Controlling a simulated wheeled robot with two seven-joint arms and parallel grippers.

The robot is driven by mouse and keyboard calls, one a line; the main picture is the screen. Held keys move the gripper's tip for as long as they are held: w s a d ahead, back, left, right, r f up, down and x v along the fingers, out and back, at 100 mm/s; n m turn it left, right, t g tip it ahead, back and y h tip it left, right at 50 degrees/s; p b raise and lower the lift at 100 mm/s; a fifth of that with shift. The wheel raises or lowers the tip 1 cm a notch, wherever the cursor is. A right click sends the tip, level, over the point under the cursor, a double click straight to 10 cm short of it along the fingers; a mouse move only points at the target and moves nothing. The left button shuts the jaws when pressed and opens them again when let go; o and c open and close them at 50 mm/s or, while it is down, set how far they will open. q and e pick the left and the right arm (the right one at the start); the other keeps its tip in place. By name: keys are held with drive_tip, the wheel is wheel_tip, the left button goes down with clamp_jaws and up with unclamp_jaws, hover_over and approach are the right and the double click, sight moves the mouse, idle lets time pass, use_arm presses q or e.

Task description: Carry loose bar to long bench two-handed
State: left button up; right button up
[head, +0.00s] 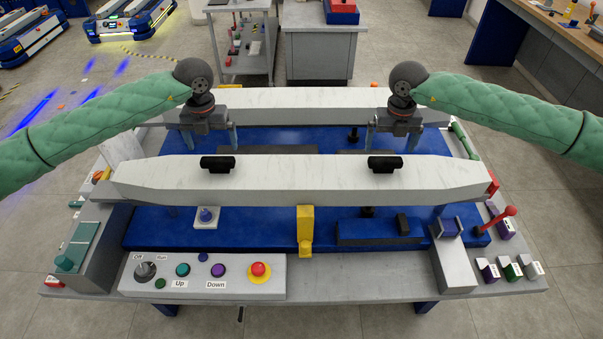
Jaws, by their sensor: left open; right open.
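A long pale bar (300,176) with tapered ends and two black handles, left (217,164) and right (384,166), lies across the front of the blue-decked station. A second pale bar (300,98) lies parallel behind it. Which one is the loose bar I cannot tell. My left gripper (209,140) and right gripper (393,140) are open, fingers pointing down between the two bars, overlapping the rear bar in the picture. They are behind the front bar's handles and hold nothing visible. A wooden-topped bench (560,32) stands at the upper right; whether it is the long bench is unclear.
The station's front edge carries a control panel (200,289) with a red button (259,270). A yellow bracket (305,230) stands before the front bar. A red lever (497,220) is at the right. A shelf cart (240,45) and grey cabinet (320,50) stand behind.

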sight(217, 158)
use_arm(q)
drive_tip(key=shift+s, duration=0.1)
use_arm(e)
drive_tip(key=shift+s, duration=0.1)
use_arm(q)
drive_tip(key=shift+f, duration=0.5)
use_arm(e)
drive_tip(key=shift+f, duration=0.5)
use_arm(q)
drive_tip(key=shift+f, duration=3.4)
use_arm(e)
drive_tip(key=shift+f, duration=3.4)
use_arm(q)
drive_tip(key=c, duration=1.8)
use_arm(e)
drive_tip(key=c, duration=1.8)
use_arm(q)
drive_tip(key=shift+o, duration=0.2)
drive_tip(key=shift+w+r, duration=0.2)
drive_tip(key=shift+w, duration=0.05)
use_arm(e)
drive_tip(key=shift+o, duration=0.2)
drive_tip(key=shift+w+r, duration=0.2)
drive_tip(key=shift+w, duration=0.05)
